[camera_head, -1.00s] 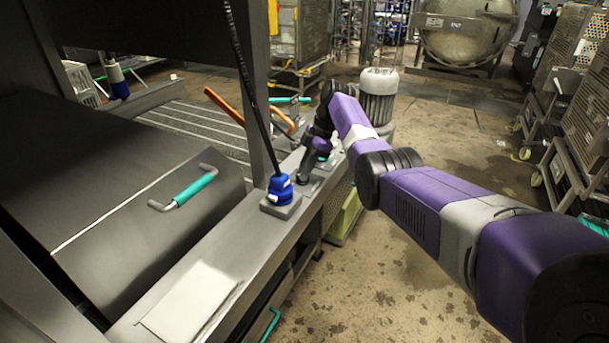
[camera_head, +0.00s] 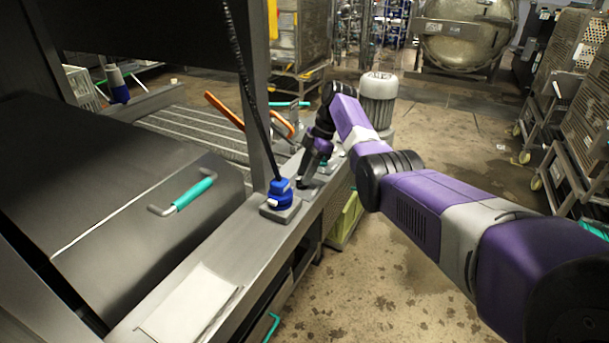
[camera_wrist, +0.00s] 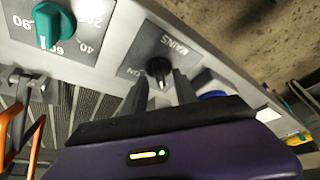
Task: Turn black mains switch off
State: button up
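The black mains switch (camera_wrist: 158,68) is a small rotary knob on a dark grey plate (camera_wrist: 168,44) lettered MAINS and ON in the wrist view. Its pointer direction is hard to read. My gripper (camera_wrist: 160,82) is open, with one dark finger on each side of the knob. Whether the fingers touch it I cannot tell. In the head view my gripper (camera_head: 304,184) points down at the metal ledge, and the switch there is largely hidden by it.
A teal dial (camera_wrist: 52,25) with numbers is beside the switch plate. Orange handles (camera_head: 224,108) rise behind.

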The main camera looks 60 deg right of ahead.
jog(key=v, duration=0.6)
jog(key=shift+r, duration=0.35)
jog(key=shift+s+d, duration=0.15)
jog(key=shift+s, duration=0.05)
